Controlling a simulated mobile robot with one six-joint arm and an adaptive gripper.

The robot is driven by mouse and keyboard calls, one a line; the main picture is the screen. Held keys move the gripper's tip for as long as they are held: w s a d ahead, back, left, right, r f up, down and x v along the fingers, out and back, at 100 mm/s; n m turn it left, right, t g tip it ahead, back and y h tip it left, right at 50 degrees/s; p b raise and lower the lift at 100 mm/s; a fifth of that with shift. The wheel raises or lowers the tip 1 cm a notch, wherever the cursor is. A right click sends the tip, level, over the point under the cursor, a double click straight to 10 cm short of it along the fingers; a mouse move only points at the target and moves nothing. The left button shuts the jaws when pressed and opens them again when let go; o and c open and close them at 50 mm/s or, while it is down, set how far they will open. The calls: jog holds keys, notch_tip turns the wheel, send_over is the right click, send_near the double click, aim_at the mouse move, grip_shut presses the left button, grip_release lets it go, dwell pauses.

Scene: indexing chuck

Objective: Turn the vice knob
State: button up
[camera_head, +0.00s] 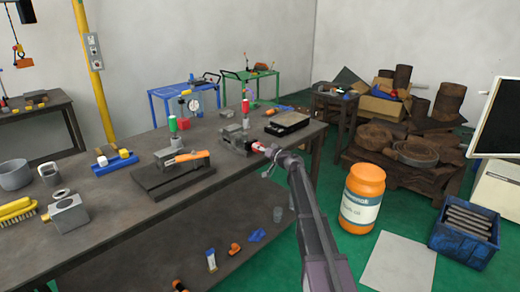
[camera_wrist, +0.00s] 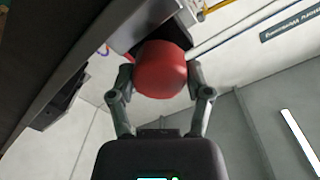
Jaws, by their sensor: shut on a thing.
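The vice (camera_head: 238,138) stands on the workbench (camera_head: 110,222) near its right front edge, a dark grey block. Its red knob (camera_wrist: 161,70) fills the middle of the wrist view, a rounded cylinder on the vice's front. My gripper (camera_wrist: 161,82) has one finger on each side of the knob and is shut on it. In the head view my gripper (camera_head: 265,149) meets the vice from the front right, and the knob is mostly hidden there by the fingers.
A black tray (camera_head: 287,123) lies right of the vice. An orange-handled tool on a dark block (camera_head: 175,178) lies to the left. An orange drum (camera_head: 362,198) and a blue crate (camera_head: 465,238) stand on the floor at right.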

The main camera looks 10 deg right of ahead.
jog(key=shift+w, duration=0.1)
dwell(0.3)
jog(key=o, duration=1.1)
jog(key=shift+a, duration=0.1)
jog(key=shift+o, duration=0.2)
jog(key=v, duration=0.7)
jog(key=shift+s, duration=0.25)
